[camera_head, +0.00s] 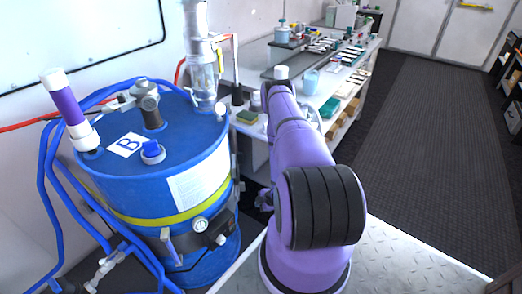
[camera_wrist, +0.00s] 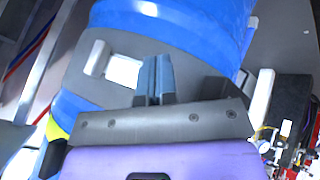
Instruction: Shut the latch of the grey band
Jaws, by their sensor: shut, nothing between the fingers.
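The grey band (camera_head: 153,243) runs around the lower part of the blue drum (camera_head: 130,190). In the wrist view the band (camera_wrist: 75,85) crosses the blue drum (camera_wrist: 180,22), and the pale latch (camera_wrist: 97,58) with a bright plate is left of my fingertips. My gripper (camera_wrist: 155,75) is shut and empty, its fingers in front of the band; I cannot tell whether they touch it.
Blue hoses (camera_head: 45,170) hang at the left. A cluttered bench (camera_head: 255,130) stands behind my arm. The dark floor (camera_head: 420,140) at right is clear.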

